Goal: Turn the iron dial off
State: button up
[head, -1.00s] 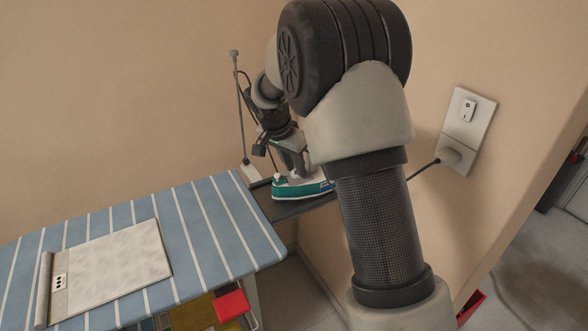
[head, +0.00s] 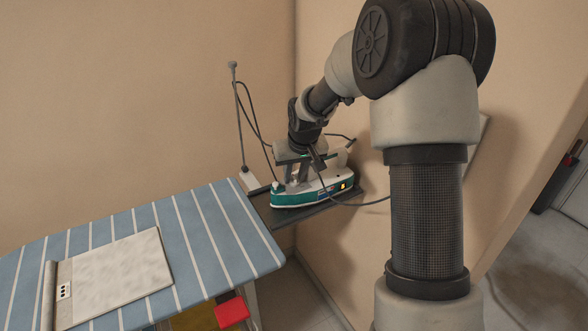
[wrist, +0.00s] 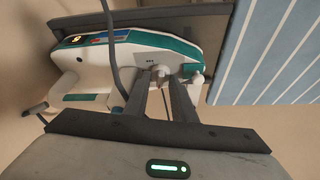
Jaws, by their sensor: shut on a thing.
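The iron (head: 305,193) is teal and white and sits on a dark rest at the far end of the ironing board. An orange lamp (head: 343,186) glows near its right end; it also shows in the wrist view (wrist: 75,39). My gripper (head: 297,179) reaches down onto the top of the iron. In the wrist view its fingertips (wrist: 160,77) are shut on a small pale grey dial (wrist: 158,71) on the iron's top. The fingers partly cover the dial, so I cannot tell its setting.
The iron's cord (wrist: 112,50) crosses close beside my fingers. A thin pole (head: 240,120) stands behind the iron. Walls stand close behind and right of it.

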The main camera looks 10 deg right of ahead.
jog(key=shift+d+n+y+p, duration=0.1)
jog(key=shift+n+y+p, duration=0.4)
jog(key=shift+n+p, duration=0.5)
jog(key=shift+n, duration=0.5)
jog(key=o, duration=1)
jog(key=shift+d+r, duration=0.1)
